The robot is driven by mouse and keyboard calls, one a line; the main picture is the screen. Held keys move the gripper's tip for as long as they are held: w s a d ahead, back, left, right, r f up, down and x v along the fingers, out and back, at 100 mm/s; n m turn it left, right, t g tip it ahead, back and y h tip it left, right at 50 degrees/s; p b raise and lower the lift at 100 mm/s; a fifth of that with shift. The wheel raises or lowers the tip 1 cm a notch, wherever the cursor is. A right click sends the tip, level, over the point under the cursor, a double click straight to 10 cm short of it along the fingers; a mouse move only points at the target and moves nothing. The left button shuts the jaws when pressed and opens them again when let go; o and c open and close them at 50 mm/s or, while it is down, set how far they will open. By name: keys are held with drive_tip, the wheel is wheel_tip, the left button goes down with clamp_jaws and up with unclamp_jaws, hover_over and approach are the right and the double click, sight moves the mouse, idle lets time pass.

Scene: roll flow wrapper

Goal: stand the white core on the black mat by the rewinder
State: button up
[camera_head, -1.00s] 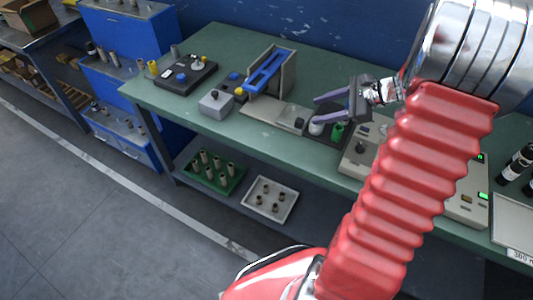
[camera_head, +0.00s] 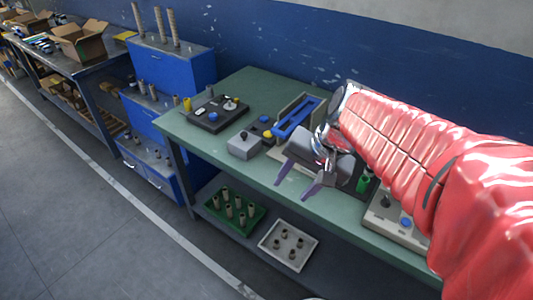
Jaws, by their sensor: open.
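My gripper (camera_head: 296,181) is open and empty, its two purple-grey fingers pointing down and left over the front part of the green bench. The white core cannot be made out now; my gripper and arm cover the spot beside the green core. I cannot tell for sure which machine is the rewinder; a blue-framed device (camera_head: 297,117) stands behind my gripper.
A grey box (camera_head: 243,146) and a black panel with knobs (camera_head: 214,114) stand on the bench's left. Below are a green tray (camera_head: 234,212) of cores and a pale tray (camera_head: 288,246). A control box (camera_head: 399,220) is at right. The bench's left front is clear.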

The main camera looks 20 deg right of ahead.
drive_tip(key=s+a+r+n+t+h, duration=0.2)
drive_tip(key=s+a+n, duration=0.1)
drive_tip(key=s+n, duration=0.3)
drive_tip(key=shift+s+a+r+n+h, duration=0.3)
drive_tip(key=shift+s+a+r+n, duration=0.1)
drive_tip(key=shift+n, duration=0.6)
drive_tip(key=shift+c, duration=0.7)
